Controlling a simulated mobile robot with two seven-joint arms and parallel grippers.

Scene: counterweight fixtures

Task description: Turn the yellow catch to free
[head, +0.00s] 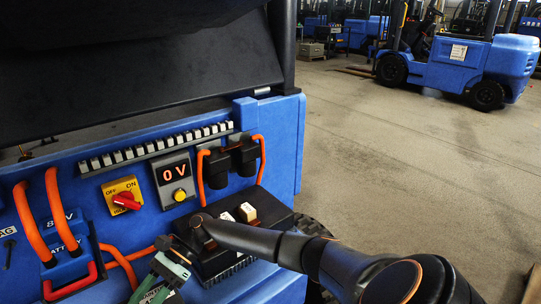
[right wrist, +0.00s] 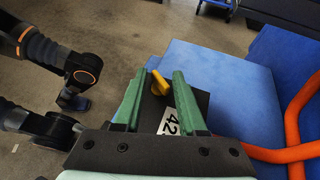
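The yellow catch (right wrist: 159,89) shows in the right wrist view as a small yellow lever on a dark block (right wrist: 154,110) with a white label reading 42. My right gripper (right wrist: 160,80) is open, its two green fingers on either side of the catch. The catch appears nearer the left finger; I cannot tell whether it touches. In the head view my right gripper (head: 150,290) hangs low at the front of the blue truck (head: 285,140), and the catch cannot be made out there. My left gripper is not in view.
Orange cables (right wrist: 293,122) also run right of my gripper. A black box (head: 270,213) with pale switches lies beside my arm. Open floor lies right.

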